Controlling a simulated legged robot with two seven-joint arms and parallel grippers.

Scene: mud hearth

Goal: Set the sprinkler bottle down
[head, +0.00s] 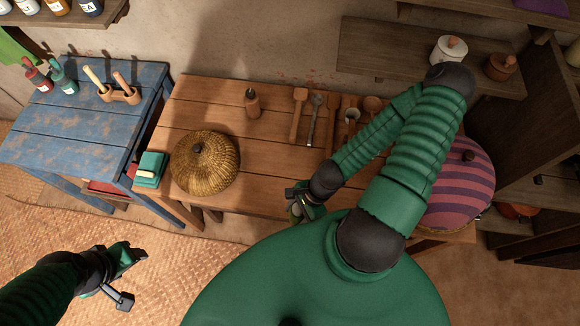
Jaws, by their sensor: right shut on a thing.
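My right gripper (303,200) is at the front edge of the wooden table (262,202), near its middle. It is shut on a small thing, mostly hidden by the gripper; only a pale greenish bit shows. I take this to be the sprinkler bottle (295,211), but cannot tell its shape or tilt, or whether it touches the table. My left gripper (133,277) is at the lower left, over the woven floor mat, with its fingers apart and nothing between them.
A lidded round basket (205,163) stands left of my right gripper. A brown bottle (252,103) and several utensils (315,118) are at the table's back. A striped covered basket (458,188) is at the right. A blue table (75,135) stands left. The table's middle is clear.

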